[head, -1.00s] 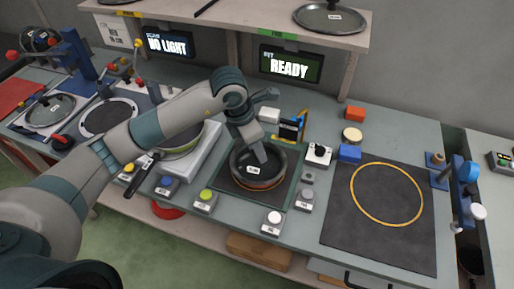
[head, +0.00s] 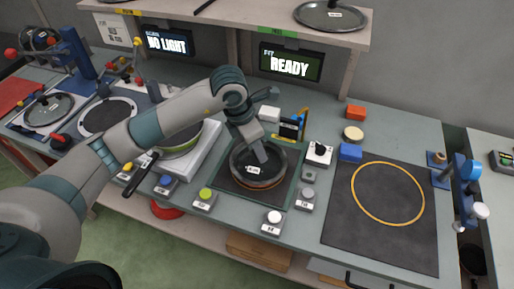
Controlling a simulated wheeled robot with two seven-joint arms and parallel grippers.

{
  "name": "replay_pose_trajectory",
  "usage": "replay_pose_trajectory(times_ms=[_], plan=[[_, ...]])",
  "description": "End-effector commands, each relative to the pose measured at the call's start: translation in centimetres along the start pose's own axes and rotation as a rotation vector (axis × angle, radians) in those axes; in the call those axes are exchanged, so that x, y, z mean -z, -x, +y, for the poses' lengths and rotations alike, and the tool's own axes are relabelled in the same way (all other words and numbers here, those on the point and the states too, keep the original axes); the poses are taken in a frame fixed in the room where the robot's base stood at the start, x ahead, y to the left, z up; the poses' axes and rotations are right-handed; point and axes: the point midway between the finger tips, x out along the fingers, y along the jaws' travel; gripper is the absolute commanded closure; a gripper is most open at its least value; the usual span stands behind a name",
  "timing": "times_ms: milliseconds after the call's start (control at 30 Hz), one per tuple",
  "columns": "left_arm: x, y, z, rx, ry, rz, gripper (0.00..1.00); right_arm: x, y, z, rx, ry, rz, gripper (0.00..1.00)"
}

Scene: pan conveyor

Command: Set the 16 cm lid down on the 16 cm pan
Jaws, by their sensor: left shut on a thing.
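My left gripper (head: 260,155) points down over the station in the middle of the bench and is shut, its fingers at the centre of a dark round lid (head: 244,173) with a small white label. The lid is level and lies over or in the mouth of a dark round pan (head: 258,186); I cannot tell whether it touches the rim all round. The pan stands on a dark square mat (head: 226,188) with a thin orange ring showing at its base. The lid's knob is hidden by the fingers. My right gripper is not in view.
Button boxes (head: 204,199) line the front edge. A mat with a yellow ring (head: 355,206) lies empty at right. Another lid (head: 331,16) rests on the shelf. A screen (head: 291,65) reads READY.

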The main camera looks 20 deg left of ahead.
Motion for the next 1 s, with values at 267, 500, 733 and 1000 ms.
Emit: replay_pose_trajectory(times_ms=[267, 500, 733, 1000], plan=[[-0.04, 0.06, 0.01, 0.0, 0.0, -0.001, 1.0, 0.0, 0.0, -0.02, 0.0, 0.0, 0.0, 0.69], [-0.03, 0.04, 0.0, 0.0, 0.0, -0.001, 1.0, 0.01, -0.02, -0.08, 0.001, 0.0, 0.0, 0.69], [0.0, -0.08, 0.01, 0.0, 0.0, -0.001, 1.0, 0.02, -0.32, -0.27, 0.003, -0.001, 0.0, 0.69], [0.05, -0.2, 0.0, 0.0, 0.0, -0.001, 1.0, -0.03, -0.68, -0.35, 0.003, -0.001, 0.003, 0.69]])
